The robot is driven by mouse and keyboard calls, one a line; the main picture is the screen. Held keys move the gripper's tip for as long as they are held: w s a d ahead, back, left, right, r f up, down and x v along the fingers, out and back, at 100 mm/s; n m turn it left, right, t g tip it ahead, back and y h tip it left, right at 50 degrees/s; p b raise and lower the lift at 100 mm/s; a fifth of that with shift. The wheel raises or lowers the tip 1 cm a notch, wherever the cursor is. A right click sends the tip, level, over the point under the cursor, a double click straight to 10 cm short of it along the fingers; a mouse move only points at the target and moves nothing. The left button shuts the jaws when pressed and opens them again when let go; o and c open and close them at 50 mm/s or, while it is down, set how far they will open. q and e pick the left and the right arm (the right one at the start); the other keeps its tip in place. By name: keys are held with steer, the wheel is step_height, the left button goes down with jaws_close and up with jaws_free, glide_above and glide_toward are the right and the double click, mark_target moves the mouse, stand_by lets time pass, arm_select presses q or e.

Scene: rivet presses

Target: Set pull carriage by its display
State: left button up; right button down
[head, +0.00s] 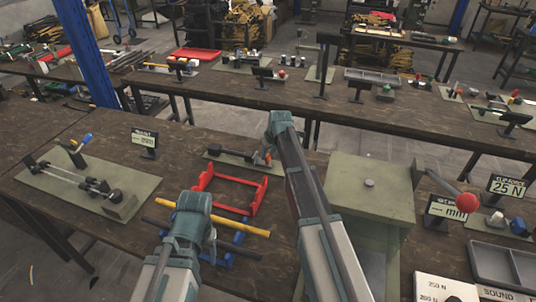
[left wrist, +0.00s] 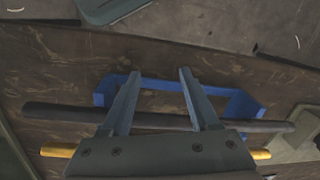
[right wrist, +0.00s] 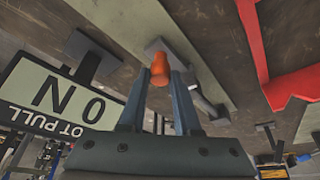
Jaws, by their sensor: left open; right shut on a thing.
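The orange handle (right wrist: 160,68) shows between my right fingertips (right wrist: 158,75) in the right wrist view, and the gripper is shut on it. In the head view this gripper (head: 268,150) is over the right end of a pale green plate (head: 215,157) carrying a dark device (head: 235,155). The display (right wrist: 60,95) reads "0 N", upside down in the right wrist view, with "OT PULL" legible in part. I cannot make it out in the head view. My left gripper (left wrist: 155,75) is open above a dark rod (left wrist: 70,115) and a blue frame (left wrist: 245,105).
A red frame (head: 200,182) stands between my arms. A yellow rod (head: 175,204) lies near my left gripper. A green plate with a fixture (head: 60,183) and an "mm" display (head: 145,139) are at left. A large green press (head: 370,190) with a red-knobbed lever (head: 466,202) stands at right.

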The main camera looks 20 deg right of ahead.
stand_by(0.5)
steer(key=shift+s+d, duration=0.5)
steer(key=shift+d, duration=0.25)
steer(key=c, duration=0.6)
jaws_free()
arm_select(q)
steer(key=shift+r, duration=0.1)
arm_select(e)
steer(key=shift+r, duration=0.1)
arm_select(q)
step_height(320, 180, up, 13)
steer(key=p, duration=1.2)
steer(key=shift+f+p, duration=0.2)
steer(key=shift+p, duration=0.2)
arm_select(e)
steer(key=a+v, duration=0.1)
steer(key=v, duration=1.2)
steer(key=shift+d+r, duration=0.35)
steer(key=shift+d, duration=0.15)
